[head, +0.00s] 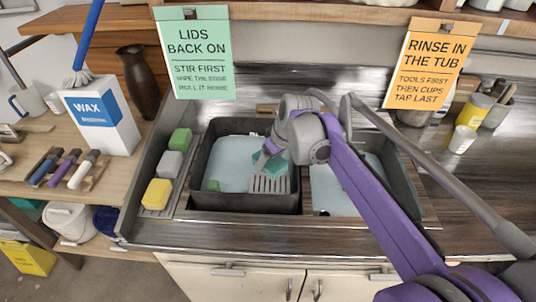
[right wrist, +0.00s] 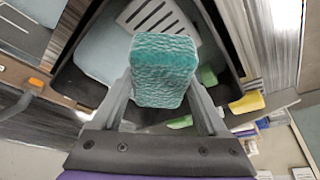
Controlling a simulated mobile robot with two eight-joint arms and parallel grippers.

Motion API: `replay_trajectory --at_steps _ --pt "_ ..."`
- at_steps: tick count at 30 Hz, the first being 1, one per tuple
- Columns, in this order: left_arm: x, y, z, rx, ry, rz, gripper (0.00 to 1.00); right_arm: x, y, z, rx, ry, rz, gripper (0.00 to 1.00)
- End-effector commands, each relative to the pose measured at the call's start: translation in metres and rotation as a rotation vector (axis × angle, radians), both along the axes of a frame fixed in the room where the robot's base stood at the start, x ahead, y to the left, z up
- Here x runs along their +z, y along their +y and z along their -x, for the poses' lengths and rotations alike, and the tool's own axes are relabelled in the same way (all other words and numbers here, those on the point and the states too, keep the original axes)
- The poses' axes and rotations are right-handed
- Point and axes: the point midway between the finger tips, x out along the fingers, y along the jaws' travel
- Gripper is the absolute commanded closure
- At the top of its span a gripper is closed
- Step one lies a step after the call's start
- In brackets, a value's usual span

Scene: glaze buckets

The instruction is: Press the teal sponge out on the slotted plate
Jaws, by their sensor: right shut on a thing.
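My right gripper (head: 272,152) reaches down over the dark tub (head: 243,201) in the left part of the sink. It is shut on the teal sponge (head: 261,166). In the right wrist view the sponge (right wrist: 163,70) sits between the two fingers, its wrinkled face toward the camera. The pale slotted plate (head: 268,185) is inside the tub, just below the sponge in the head view, and shows behind it in the right wrist view (right wrist: 146,13). I cannot tell whether sponge and plate touch. My left gripper is not in view.
Green (head: 180,139), grey (head: 170,164) and yellow (head: 157,194) sponges line the left ledge. A wax box (head: 102,118) stands farther left. My purple arm crosses the right basin (head: 323,195).

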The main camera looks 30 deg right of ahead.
Motion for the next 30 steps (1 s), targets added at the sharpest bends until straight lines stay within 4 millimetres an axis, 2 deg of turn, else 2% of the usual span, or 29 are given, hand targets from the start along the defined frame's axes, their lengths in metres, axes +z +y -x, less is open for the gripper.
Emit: replay_trajectory --at_steps 5,15,30 --pt "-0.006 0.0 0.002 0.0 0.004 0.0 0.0 -0.007 0.001 0.002 0.004 0.001 0.002 0.68" --pt "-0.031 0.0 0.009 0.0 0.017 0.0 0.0 -0.035 0.0 0.002 0.003 0.002 0.002 0.68" --pt "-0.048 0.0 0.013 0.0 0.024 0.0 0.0 -0.06 0.0 0.001 0.003 0.001 0.001 0.68"
